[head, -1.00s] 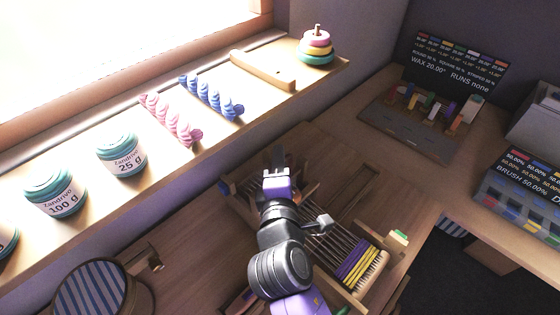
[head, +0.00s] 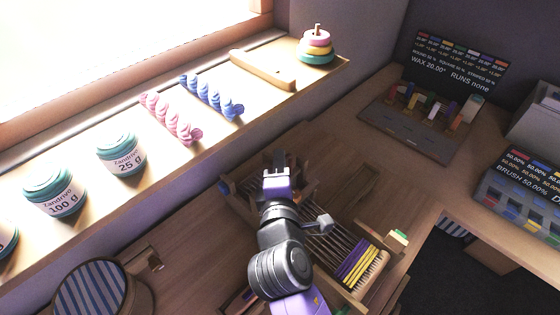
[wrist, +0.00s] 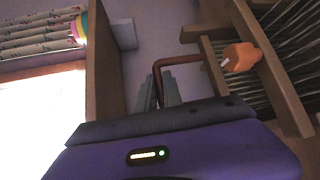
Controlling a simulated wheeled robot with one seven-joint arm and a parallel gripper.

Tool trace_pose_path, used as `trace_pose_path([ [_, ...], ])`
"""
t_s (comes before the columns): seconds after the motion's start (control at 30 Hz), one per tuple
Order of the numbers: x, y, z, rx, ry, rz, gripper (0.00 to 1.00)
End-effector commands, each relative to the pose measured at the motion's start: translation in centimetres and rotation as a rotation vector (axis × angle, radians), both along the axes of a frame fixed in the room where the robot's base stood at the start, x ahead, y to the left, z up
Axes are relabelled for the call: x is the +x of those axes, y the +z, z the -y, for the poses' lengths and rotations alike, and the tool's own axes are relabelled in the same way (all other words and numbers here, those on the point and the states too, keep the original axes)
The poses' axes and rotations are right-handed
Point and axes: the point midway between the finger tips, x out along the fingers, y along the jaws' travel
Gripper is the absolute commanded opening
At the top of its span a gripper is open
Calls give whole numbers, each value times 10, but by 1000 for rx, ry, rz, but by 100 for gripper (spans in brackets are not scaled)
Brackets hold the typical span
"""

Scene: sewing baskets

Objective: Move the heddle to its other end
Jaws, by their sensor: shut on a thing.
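A wooden loom (head: 228,199) stands on the table in the head view, with pale warp threads and a yellow and purple woven band (head: 360,262) at its near right end. My gripper (head: 276,173) is over the loom's far left part. In the wrist view my gripper (wrist: 166,92) is shut on a bent brown handle (wrist: 178,61). The handle runs to a narrow wooden bar (wrist: 212,72) beside the threads, which looks like the heddle. My arm hides much of the heddle in the head view. An orange knob (wrist: 241,57) sits close by the bar.
A window sill (head: 215,125) with jars, pink and blue twisted skeins and a stacked ring toy (head: 315,46) runs along the left. A peg board (head: 410,125) and a box with printed labels (head: 520,190) stand at the right. A striped round basket (head: 90,290) is at lower left.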

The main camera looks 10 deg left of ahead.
Motion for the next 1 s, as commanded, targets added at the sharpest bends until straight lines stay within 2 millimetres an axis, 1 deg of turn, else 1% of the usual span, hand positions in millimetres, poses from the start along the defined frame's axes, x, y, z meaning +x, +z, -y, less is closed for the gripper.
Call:
trace_pose_path([
  [0.77, 0, -1, 0, 0, 0, -1, 0],
  [0.87, 0, -10, 0, -1, 0, -2, 0],
  [1.0, -1, -34, 0, -3, -1, -5, 0],
])
